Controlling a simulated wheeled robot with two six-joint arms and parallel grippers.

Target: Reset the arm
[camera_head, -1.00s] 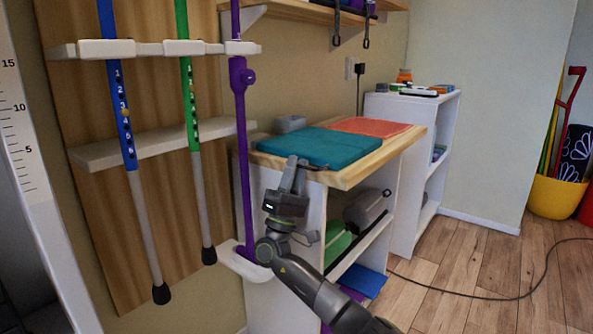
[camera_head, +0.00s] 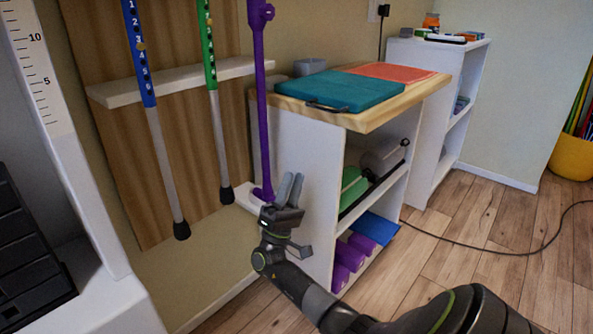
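My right gripper (camera_head: 291,178) is in front of the white side of the wooden-topped cabinet, below the top's near edge. Its two grey fingers point up with a narrow gap between them, and nothing shows in them. Its dark arm (camera_head: 310,298) comes in from the lower right and is bent. A purple pole (camera_head: 262,110) stands just left of and behind the gripper; I cannot tell whether they touch. My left gripper is not in view.
The cabinet top (camera_head: 372,114) holds a teal mat (camera_head: 342,90) with a dark handle and an orange mat (camera_head: 392,72). Blue (camera_head: 140,58) and green (camera_head: 209,50) sticks hang on the left rack. Wooden floor (camera_head: 485,230) is open at right, crossed by a black cable (camera_head: 480,252).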

